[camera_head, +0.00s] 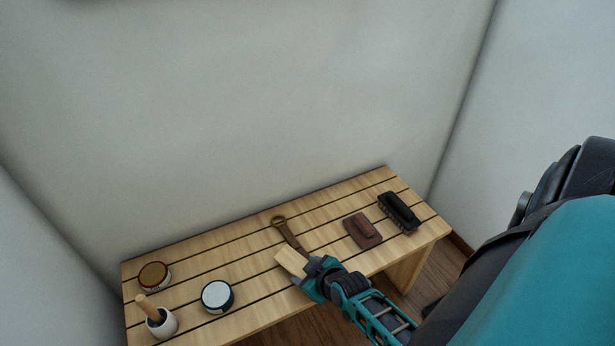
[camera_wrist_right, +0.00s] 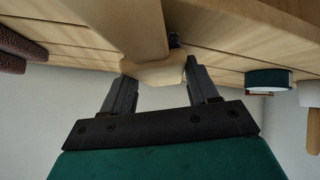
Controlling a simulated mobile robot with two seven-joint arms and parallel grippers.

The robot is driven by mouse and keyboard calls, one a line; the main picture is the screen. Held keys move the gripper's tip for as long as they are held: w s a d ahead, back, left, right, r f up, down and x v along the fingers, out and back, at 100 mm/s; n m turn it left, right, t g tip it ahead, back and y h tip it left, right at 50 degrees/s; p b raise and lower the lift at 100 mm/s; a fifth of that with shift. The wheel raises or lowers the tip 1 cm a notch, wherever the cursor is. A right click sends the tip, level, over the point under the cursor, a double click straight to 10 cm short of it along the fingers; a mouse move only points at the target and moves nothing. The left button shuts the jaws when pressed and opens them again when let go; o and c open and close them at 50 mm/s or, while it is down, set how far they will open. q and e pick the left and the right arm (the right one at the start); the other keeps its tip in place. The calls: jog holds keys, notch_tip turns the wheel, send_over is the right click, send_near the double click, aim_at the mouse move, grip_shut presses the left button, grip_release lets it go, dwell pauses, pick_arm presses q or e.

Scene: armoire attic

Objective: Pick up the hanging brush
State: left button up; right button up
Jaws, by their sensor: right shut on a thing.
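My right gripper (camera_head: 310,276) is low over the front of the slatted wooden bench. Its jaws are shut on a pale wooden piece (camera_head: 291,262), which looks like the hanging brush. In the right wrist view, my right gripper's fingers (camera_wrist_right: 158,82) stand on either side of the pale wooden brush (camera_wrist_right: 152,71). A broad tan shaft (camera_wrist_right: 130,25) runs from it to the top edge, and a small dark patch shows beside it. Bristles cannot be made out clearly. My left gripper is not in view.
On the bench (camera_head: 250,250) a brown strip with a brass ring (camera_head: 278,220) lies behind my gripper. A brown pad brush (camera_head: 362,231) and black brush (camera_head: 400,212) are right. A white-lidded jar (camera_head: 217,295), red-rimmed tin (camera_head: 154,275) and white pot (camera_head: 162,322) are left. Walls stand close.

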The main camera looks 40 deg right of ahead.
notch_tip(320, 180, up, 19)
jog(key=p, duration=0.7)
jog(key=shift+p, duration=0.35)
jog(key=shift+r, duration=0.1)
